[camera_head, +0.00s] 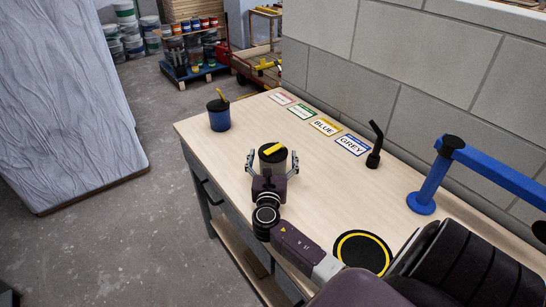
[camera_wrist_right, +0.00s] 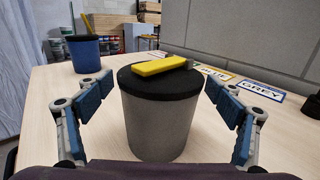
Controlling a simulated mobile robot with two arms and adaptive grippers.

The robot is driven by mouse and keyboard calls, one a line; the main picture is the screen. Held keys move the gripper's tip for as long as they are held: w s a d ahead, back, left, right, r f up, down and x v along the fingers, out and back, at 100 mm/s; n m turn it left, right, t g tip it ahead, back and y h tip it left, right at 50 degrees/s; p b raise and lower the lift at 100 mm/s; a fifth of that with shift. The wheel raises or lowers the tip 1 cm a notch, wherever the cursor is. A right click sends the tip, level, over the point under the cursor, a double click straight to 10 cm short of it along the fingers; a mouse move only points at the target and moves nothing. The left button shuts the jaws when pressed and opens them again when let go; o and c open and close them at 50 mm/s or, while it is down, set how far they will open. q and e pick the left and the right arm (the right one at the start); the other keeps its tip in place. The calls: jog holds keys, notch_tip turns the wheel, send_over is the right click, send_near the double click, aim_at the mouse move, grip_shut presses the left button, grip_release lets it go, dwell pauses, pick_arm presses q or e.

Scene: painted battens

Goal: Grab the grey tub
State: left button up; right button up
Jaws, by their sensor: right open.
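The grey tub (camera_wrist_right: 158,122) stands upright on the wooden table, with a black lid (camera_wrist_right: 135,84) and a yellow-handled tool (camera_wrist_right: 160,66) lying on the lid. In the head view the tub (camera_head: 272,166) is partly hidden by my right gripper (camera_head: 272,160). The right gripper is open, with one finger on each side of the tub; in the wrist view (camera_wrist_right: 158,100) gaps show between the fingers and the tub. My left gripper is not in view.
A blue tub (camera_head: 219,121) with a dark lid stands at the table's far left. Colour cards lie along the wall, including the grey card (camera_head: 352,145). A black bent-necked object (camera_head: 374,150), a blue stand (camera_head: 422,200) and a black-yellow disc (camera_head: 362,252) are to the right.

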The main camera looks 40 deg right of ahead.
jog(key=c, duration=1.5)
jog(key=shift+r, duration=0.1)
jog(key=shift+c, duration=1.1)
